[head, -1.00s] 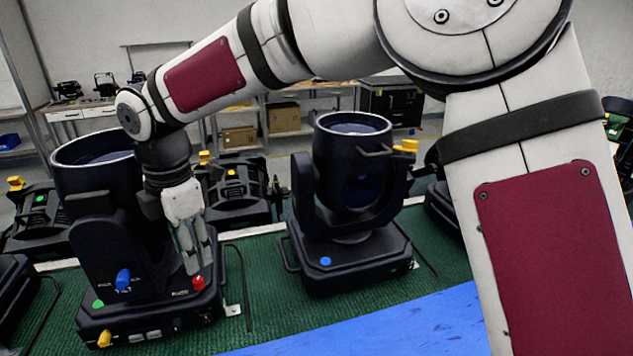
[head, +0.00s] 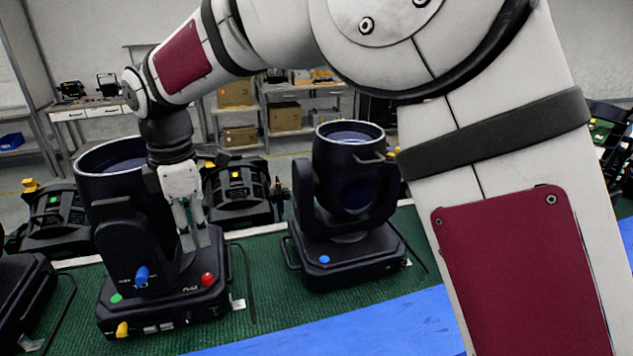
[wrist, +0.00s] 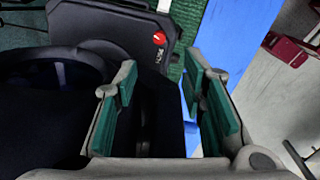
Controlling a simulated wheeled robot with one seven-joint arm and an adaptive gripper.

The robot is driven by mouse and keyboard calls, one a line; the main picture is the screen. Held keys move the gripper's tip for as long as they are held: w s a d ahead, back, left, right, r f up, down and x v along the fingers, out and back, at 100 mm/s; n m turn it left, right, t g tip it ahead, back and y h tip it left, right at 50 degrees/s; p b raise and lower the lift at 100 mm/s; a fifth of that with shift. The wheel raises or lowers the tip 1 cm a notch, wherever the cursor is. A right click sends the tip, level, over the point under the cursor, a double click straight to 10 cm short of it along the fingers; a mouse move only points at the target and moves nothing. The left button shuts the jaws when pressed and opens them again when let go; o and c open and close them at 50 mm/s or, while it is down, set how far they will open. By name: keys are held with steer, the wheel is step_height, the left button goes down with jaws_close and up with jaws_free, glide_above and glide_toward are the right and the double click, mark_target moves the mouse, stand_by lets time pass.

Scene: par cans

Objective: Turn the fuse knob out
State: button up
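The near-left black par can (head: 118,270) carries a red knob (head: 207,279), a blue knob (head: 142,275) and a yellow knob (head: 122,329) on its base and yoke. Small lettering by the red and blue knobs is too small to read, so I cannot tell which is the fuse knob. My gripper (head: 194,243) points down beside the yoke, above and slightly left of the red knob, apart from it. In the wrist view my gripper (wrist: 160,78) has its green pads wide apart with no knob between them. The red knob (wrist: 159,38) shows beyond the fingertips, with a white mark.
A second par can (head: 348,262) stands to the right on the green mat (head: 265,303). Other units stand behind and at far left. A blue strip (head: 400,325) runs along the front. The yoke and the lamp barrel (head: 107,205) crowd my gripper's left side.

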mark_target(206, 277)
steer(key=f, duration=1.2)
steer(key=shift+w+a, duration=0.1)
steer(key=shift+w, duration=0.2)
steer(key=n+p, duration=0.1)
steer(key=n, duration=0.2)
steer(key=shift+n+p, duration=0.3)
step_height(206, 277, up, 14)
steer(key=d+b, duration=0.1)
steer(key=b, duration=0.3)
steer(key=s+d+r+m, duration=0.1)
steer(key=d+r+m, duration=0.1)
steer(key=d+m, duration=0.2)
steer(key=s+d+r+m+t, duration=0.1)
steer(key=d+m, duration=0.3)
steer(key=d, duration=0.5)
steer(key=s+d+r+m+t, duration=0.1)
steer(key=s+d+r+m, duration=0.1)
steer(key=d, duration=0.5)
steer(key=shift+d+r+m, duration=0.3)
steer(key=shift+r+m, duration=0.6)
